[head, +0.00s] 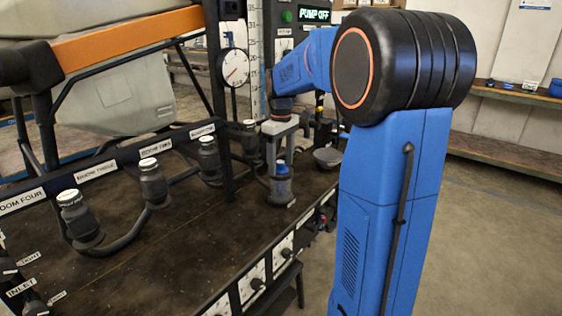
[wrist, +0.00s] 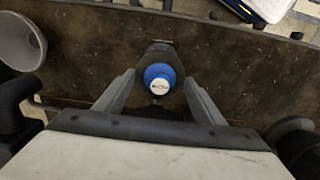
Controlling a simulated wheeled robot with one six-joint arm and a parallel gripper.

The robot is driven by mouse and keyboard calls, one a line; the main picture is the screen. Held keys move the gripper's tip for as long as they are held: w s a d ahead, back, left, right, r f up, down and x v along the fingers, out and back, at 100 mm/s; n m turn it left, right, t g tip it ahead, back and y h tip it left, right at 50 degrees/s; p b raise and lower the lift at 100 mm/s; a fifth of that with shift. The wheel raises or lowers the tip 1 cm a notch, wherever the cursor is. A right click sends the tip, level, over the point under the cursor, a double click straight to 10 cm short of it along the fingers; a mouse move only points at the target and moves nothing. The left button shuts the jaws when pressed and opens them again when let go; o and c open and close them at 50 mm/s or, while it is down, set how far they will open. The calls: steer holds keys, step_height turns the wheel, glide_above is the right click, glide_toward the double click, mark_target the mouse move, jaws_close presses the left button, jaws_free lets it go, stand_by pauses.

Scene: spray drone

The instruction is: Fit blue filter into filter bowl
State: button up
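The blue filter (head: 281,169) stands upright on the dark bench, its round blue top with a pale centre showing in the wrist view (wrist: 160,76). A dark cup-like body, which looks like the filter bowl (head: 281,196), is around and below it; how deep the filter sits cannot be told. My gripper (head: 281,155) points down above the filter. In the wrist view its two grey fingers (wrist: 160,97) are spread on either side of the blue top, with gaps on both sides and nothing between them held.
A grey funnel-shaped cup (head: 328,157) stands right of the filter. Several dark nozzle bodies with white caps (head: 148,163) line the bench on the left. A round gauge (head: 234,67) is on the dark post behind. The front-left bench top (head: 190,255) is clear.

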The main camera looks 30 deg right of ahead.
steer(key=shift+r, duration=0.1)
step_height(320, 180, up, 17)
stand_by(0.7)
steer(key=shift+s, duration=0.1)
stand_by(0.5)
